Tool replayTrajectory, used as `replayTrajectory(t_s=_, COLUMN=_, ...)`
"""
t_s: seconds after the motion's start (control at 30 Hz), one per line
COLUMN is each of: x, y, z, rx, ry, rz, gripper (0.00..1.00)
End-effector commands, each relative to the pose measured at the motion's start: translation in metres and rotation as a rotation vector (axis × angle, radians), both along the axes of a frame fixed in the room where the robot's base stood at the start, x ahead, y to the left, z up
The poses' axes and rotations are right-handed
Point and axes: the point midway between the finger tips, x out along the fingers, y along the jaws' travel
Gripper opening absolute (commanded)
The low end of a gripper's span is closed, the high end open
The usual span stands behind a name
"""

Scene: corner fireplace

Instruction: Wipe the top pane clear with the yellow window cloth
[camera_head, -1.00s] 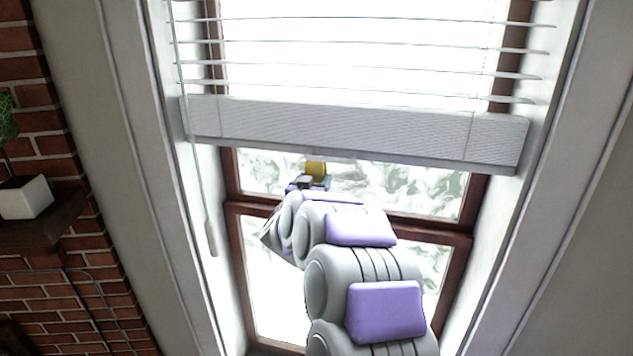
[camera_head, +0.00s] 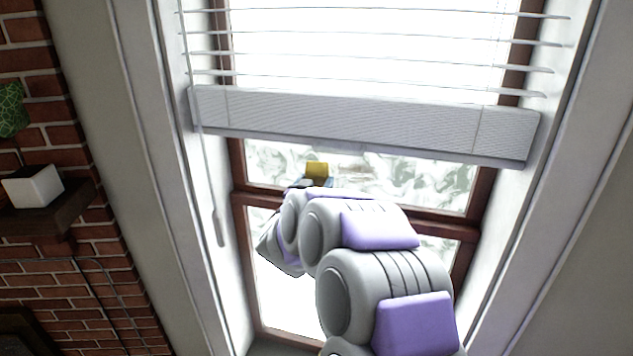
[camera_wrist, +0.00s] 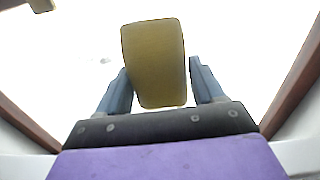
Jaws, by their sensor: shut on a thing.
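The yellow window cloth (camera_head: 316,170) is a small block-like pad in front of the top pane (camera_head: 430,185). My gripper (camera_head: 314,183) is shut on it; in the wrist view the cloth (camera_wrist: 155,50) stands upright between my two blue-grey fingers (camera_wrist: 160,85). The visible strip of the top pane, between the blind and the crossbar, has whitish-green, streaky marks on both sides of the cloth. My arm hides part of the crossbar and lower pane. I cannot tell whether the cloth touches the glass.
A white slatted blind with a thick bottom rail (camera_head: 360,125) covers the upper window. Its cord and wand (camera_head: 218,228) hang at the left. Brown window bars (camera_head: 455,230) frame the panes. A white pot (camera_head: 34,186) stands on a dark shelf (camera_head: 45,217) by the brick wall.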

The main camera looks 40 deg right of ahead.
Motion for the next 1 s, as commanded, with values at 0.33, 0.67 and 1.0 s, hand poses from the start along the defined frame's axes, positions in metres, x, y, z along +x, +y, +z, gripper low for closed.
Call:
replayTrajectory(t_s=0.33, x=-0.003, y=0.005, z=0.0, rx=0.001, ry=0.001, rz=0.001, gripper=0.35)
replayTrajectory(t_s=0.67, x=-0.018, y=0.024, z=0.001, rx=-0.001, ry=-0.002, rz=-0.001, gripper=0.35)
replayTrajectory(t_s=1.0, x=-0.017, y=0.024, z=0.0, rx=0.0, ry=-0.001, rz=-0.001, gripper=0.35)
